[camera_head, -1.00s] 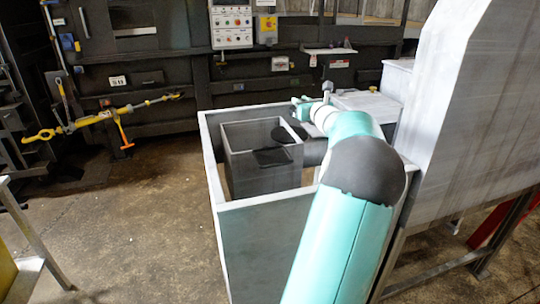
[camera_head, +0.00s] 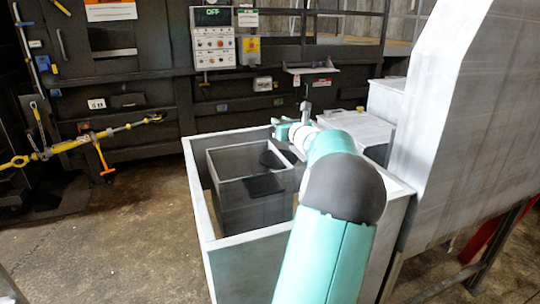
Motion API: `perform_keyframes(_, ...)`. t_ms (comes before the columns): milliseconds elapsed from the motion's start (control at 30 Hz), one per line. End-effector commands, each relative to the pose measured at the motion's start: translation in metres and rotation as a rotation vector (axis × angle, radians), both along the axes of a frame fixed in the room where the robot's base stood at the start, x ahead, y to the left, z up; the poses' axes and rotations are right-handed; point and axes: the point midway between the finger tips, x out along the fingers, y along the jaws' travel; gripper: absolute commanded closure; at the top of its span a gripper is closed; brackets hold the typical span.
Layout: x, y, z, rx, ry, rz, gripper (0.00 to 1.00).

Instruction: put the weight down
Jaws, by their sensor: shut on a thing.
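My gripper (camera_head: 287,130) is at the far end of my teal arm, over the back right part of an open grey container (camera_head: 193,172). It is small in view and shut on the weight. I cannot make out the weight's outline against the gripper and the dark surfaces behind it. Inside the container is a dark grey open-topped box (camera_head: 250,208). A dark oval shape (camera_head: 269,159) and a dark flat patch (camera_head: 263,186) show at the box, below the gripper. I cannot tell whether they are objects or shadows.
A large pale metal housing (camera_head: 465,110) stands close on the right. Behind are a dark machine wall and a control panel (camera_head: 214,40) whose display reads OFF. Concrete floor (camera_head: 110,240) is open at the left front.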

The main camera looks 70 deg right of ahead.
Motion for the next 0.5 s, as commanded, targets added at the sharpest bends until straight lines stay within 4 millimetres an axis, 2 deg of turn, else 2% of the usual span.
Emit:
perform_keyframes(33,0.0,0.008,0.003,-0.007,-0.002,0.0,1.0)
perform_keyframes(367,0.004,0.069,-0.026,-0.005,-0.001,-0.002,1.0)
perform_keyframes(500,0.006,0.09,-0.044,-0.002,-0.001,-0.002,1.0)
